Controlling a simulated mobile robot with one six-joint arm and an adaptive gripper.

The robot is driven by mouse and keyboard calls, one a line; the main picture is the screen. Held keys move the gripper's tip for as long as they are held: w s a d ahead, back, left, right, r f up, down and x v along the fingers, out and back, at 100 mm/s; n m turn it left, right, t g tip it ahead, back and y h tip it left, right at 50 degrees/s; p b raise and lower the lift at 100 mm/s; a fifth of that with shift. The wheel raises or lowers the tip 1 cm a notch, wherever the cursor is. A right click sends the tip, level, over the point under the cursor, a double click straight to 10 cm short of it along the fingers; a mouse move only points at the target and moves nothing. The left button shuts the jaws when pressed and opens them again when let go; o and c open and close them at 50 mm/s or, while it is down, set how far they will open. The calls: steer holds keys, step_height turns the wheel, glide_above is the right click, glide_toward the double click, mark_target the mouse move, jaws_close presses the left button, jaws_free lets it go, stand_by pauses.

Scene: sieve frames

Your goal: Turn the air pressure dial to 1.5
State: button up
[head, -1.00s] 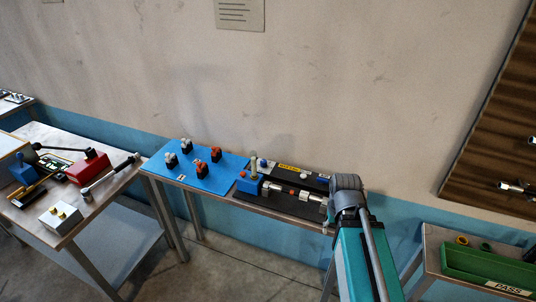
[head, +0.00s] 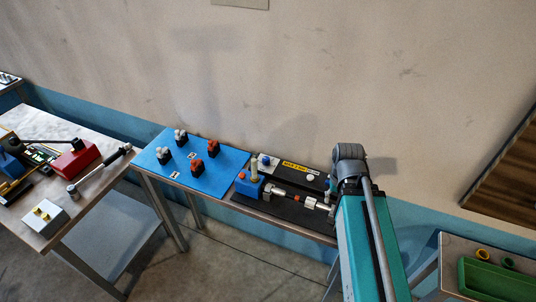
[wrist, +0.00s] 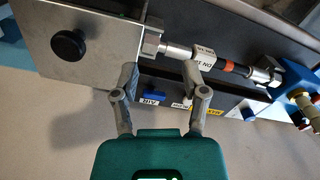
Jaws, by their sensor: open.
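My gripper (wrist: 162,76) is open, with its two grey fingers spread and nothing between them. In the wrist view its tips are close to the edge of the bench fixture. Beyond them is a small blue knob (wrist: 155,88) beside a white label that seems to read AIR, upside down. I cannot be sure this knob is the air pressure dial, and no scale reading is legible. A second blue knob (wrist: 248,114) is further right. A black round knob (wrist: 68,44) sits on a silver plate (wrist: 98,60) at left. In the head view my arm hides this end.
A blue board (head: 190,184) with several clamps is left on the bench. A green tray (head: 497,278) is right.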

steer(key=shift+w, duration=0.15)
steer(key=shift+o, duration=1.3)
steer(key=shift+w+a, duration=0.1)
steer(key=shift+o, duration=0.2)
steer(key=shift+w+a+r, duration=0.1)
steer(key=shift+w, duration=0.15)
step_height(320, 180, up, 3)
steer(key=n+p, duration=0.3)
steer(key=n, duration=0.8)
glide_above(265, 158)
steer(key=shift+f, duration=0.2)
step_height(265, 158, down, 13)
steer(key=b, duration=1.3)
steer(key=shift+f+b, duration=0.15)
steer(key=shift+b, duration=0.15)
